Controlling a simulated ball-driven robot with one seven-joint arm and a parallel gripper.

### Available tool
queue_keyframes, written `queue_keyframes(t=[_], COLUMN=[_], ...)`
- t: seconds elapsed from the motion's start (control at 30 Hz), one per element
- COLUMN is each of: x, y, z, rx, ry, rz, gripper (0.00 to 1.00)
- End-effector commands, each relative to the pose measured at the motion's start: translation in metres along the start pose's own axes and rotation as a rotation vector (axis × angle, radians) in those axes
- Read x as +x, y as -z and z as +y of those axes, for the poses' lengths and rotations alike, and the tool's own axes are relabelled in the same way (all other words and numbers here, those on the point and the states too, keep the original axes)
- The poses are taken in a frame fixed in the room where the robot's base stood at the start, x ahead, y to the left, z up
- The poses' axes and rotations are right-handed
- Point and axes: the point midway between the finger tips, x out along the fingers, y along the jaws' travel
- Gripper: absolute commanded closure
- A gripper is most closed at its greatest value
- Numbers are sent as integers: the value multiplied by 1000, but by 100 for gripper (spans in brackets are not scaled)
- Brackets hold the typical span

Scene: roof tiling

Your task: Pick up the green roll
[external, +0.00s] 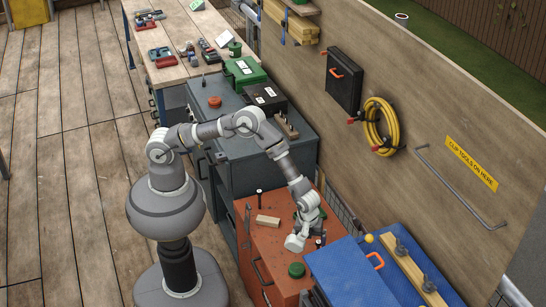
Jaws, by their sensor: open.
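A green roll (297,270), short and round, lies on the red cabinet top near its front end. My gripper (319,240) hangs from my arm over the same red top, a little behind and to the right of the roll in the picture. It is open and apart from the roll. Its fingers are small and dark here, so the exact gap between them is hard to see. Nothing shows held in it.
The red cabinet top (262,238) also bears a wooden block (268,221) and a dark upright object (259,197). A blue chest (350,275) adjoins it on the right. A board wall with a yellow hose (381,127) stands behind.

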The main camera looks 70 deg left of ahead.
Motion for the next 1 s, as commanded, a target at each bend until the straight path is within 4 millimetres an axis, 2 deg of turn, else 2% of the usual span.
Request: queue_keyframes(t=[0.03, 0.1, 0.2, 0.47, 0.7, 0.97, 1.0], x=[24, 44, 61, 92, 130, 132, 132], y=[16, 29, 37, 36, 36, 35, 35], z=[15, 29, 38, 43, 49, 48, 48], rx=[64, 127, 168, 169, 167, 166, 166], ry=[-38, -68, -87, -89, -89, -87, -87], rz=[8, 15, 20, 20, 21, 20, 20], gripper=[3, 3, 3, 3, 3, 3, 12])
